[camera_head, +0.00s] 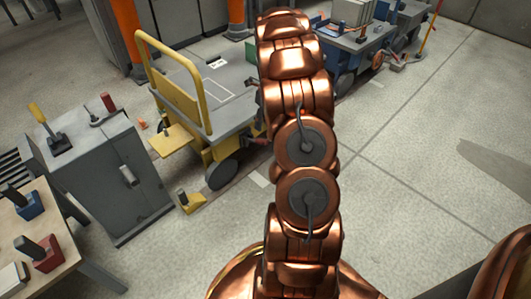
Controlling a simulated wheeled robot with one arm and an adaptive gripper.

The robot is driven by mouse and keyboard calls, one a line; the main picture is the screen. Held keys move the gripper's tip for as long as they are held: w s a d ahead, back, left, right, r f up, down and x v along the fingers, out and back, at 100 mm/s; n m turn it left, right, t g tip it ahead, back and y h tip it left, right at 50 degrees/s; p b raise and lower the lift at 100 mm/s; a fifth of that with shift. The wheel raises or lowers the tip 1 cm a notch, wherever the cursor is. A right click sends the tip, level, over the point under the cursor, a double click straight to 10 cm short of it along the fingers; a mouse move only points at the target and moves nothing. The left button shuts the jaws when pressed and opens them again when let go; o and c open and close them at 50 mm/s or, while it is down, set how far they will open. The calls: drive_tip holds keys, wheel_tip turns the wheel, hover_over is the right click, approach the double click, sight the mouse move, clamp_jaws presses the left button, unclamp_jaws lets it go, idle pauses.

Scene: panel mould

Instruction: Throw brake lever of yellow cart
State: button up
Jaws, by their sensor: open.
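The yellow cart (178,98) stands left of my arm, with a tall yellow push handle, a grey deck (228,108) and dark wheels (222,174). A yellow step-like plate (170,141) sticks out at its near left end. I cannot clearly make out the brake lever; a small reddish part (258,130) shows low on the cart's right side, and my arm hides what lies behind it. My copper arm rises through the middle of the picture, overlapping the cart's right edge. My gripper is not visible.
A grey cabinet (112,180) with a yellow-handled lever (38,112) and a red-handled one (107,102) stands at left. A yellow wedge (191,203) lies on the floor near the cart wheel. A blue cart (352,48) stands behind right. Floor at right is clear.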

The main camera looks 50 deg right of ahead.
sight(258, 140)
drive_tip(key=shift+m, duration=0.9)
drive_tip(key=f+b, duration=0.1)
drive_tip(key=f, duration=0.2)
drive_tip(key=f+b, duration=0.1)
drive_tip(key=f, duration=0.3)
drive_tip(key=d+f+b, duration=0.1)
drive_tip(key=f+b, duration=0.1)
drive_tip(key=f, duration=0.2)
drive_tip(key=shift+w+f, duration=0.1)
drive_tip(key=shift+f, duration=0.15)
drive_tip(key=shift+c, duration=0.2)
clamp_jaws()
